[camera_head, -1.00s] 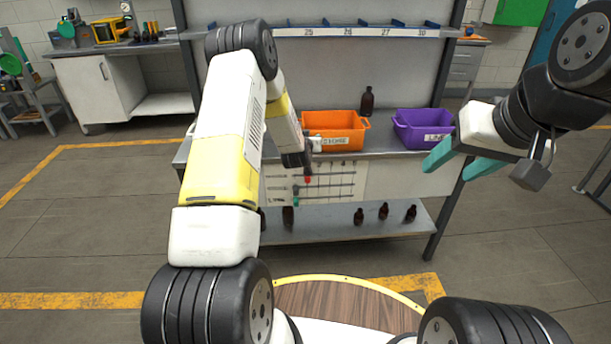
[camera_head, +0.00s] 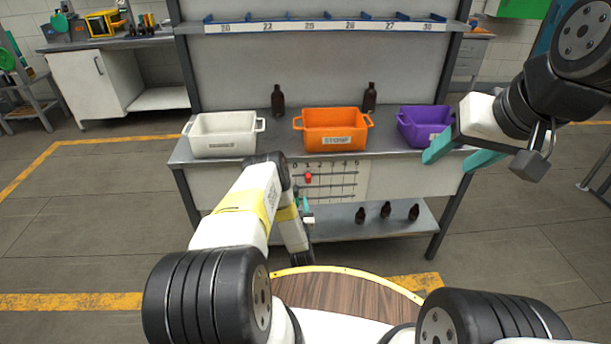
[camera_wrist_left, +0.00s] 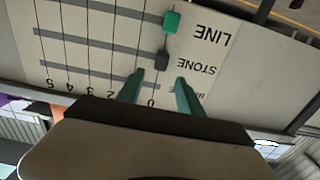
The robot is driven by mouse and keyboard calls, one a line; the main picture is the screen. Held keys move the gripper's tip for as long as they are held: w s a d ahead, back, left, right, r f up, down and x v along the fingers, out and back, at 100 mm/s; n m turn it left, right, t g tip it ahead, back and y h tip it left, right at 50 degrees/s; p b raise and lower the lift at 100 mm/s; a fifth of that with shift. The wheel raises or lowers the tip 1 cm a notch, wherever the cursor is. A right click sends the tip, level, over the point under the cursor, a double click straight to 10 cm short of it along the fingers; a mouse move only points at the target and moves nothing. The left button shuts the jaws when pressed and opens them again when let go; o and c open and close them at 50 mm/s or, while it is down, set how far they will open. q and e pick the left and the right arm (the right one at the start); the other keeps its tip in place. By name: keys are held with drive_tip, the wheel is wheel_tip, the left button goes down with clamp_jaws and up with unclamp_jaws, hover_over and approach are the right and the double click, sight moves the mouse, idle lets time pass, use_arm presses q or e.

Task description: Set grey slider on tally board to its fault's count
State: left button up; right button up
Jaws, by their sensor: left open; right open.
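The tally board (camera_head: 335,178) hangs on the bench front, with numbered columns from 0 to 5. In the left wrist view it appears upside down, with rows reading LINE and STONE and a third label partly covered. The dark grey slider (camera_wrist_left: 162,60) sits at the 0 end of the STONE row. A green slider (camera_wrist_left: 171,22) sits at 0 on the LINE row. A red slider (camera_head: 308,177) is near 1 on the top row. My left gripper (camera_wrist_left: 159,77) is open, its tips just short of the grey slider, which lies between their lines. My right gripper (camera_head: 458,158) is open and empty.
White (camera_head: 222,135), orange (camera_head: 336,130) and purple (camera_head: 424,125) crates stand on the bench top. Two amber bottles stand behind them, one of them here (camera_head: 278,101). Several bottles stand on the lower shelf (camera_head: 340,222). A numbered rack (camera_head: 325,27) runs above.

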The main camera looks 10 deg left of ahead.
sight(296, 192)
use_arm(q)
drive_tip(key=x, duration=0.6)
drive_tip(key=shift+w, duration=0.1)
drive_tip(key=shift+c, duration=0.4)
clamp_jaws()
idle(0.9)
